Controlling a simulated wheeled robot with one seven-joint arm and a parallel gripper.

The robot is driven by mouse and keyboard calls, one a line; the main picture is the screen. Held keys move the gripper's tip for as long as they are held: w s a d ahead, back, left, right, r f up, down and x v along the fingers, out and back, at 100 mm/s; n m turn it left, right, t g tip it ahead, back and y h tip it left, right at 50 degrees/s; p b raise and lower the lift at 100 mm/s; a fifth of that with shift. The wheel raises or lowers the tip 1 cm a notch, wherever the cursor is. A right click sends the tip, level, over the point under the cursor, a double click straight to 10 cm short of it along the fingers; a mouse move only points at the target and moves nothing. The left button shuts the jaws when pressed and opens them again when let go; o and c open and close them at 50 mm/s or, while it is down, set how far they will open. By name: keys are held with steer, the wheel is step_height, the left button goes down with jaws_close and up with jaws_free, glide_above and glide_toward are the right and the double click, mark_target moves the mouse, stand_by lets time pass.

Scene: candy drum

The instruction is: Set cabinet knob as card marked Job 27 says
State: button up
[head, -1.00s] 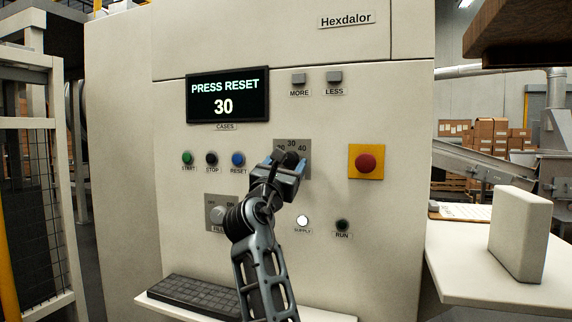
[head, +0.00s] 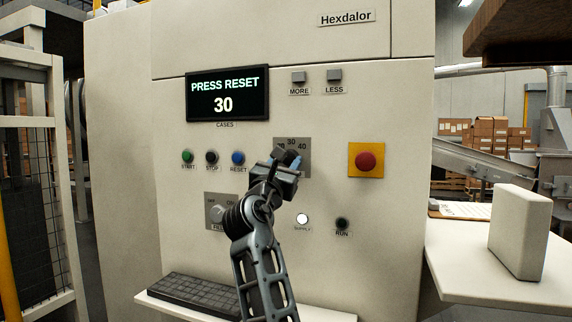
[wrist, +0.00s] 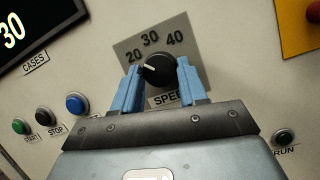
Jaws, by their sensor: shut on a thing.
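The cabinet (head: 300,240) has a black SPEED knob (wrist: 160,69) on a grey plate (wrist: 190,57) marked 20, 30 and 40. The knob's white pointer line points left, roughly toward the 20. My gripper (head: 287,158) is at this knob, with its blue fingers (wrist: 158,85) on either side, shut on it. In the head view my gripper hides most of the knob. Papers on a clipboard (head: 462,210) lie on the side shelf at right; their writing is too small to read, and I see no Job 27 mark.
The display (head: 227,94) reads PRESS RESET and 30, above CASES. START, STOP and RESET (head: 238,158) buttons sit left of my gripper. A red button (head: 366,161) on a yellow plate is at right. An OFF/ON knob (head: 217,213) is lower left; a keyboard (head: 207,291) is below.

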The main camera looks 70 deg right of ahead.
steer(key=m+g+b, duration=0.1)
steer(key=m, duration=0.1)
steer(key=m+g+b, duration=0.1)
steer(key=m, duration=0.2)
steer(key=shift+w+f+m+g, duration=0.1)
steer(key=shift+w+m+g, duration=0.1)
steer(key=shift+m+g, duration=0.15)
steer(key=m+g, duration=0.1)
steer(key=m, duration=0.2)
steer(key=m+g+y+b, duration=0.1)
steer(key=m+g, duration=0.1)
steer(key=m, duration=0.1)
steer(key=shift+w+r+y, duration=0.15)
steer(key=shift+r+y, duration=0.05)
steer(key=shift+y, duration=0.1)
steer(key=m+y, duration=0.1)
steer(key=m, duration=0.1)
steer(key=m+g, duration=0.1)
steer(key=m, duration=0.2)
steer(key=shift+w+r+y, duration=0.1)
steer(key=shift+r+y, duration=0.1)
steer(key=shift+y, duration=0.2)
steer(key=m+y, duration=0.1)
steer(key=m, duration=0.4)
steer(key=shift+r+g+y, duration=0.1)
steer(key=shift+g+y, duration=0.15)
steer(key=shift+y, duration=0.15)
steer(key=shift+m, duration=0.25)
steer(key=o, duration=1)
steer(key=shift+o, duration=0.2)
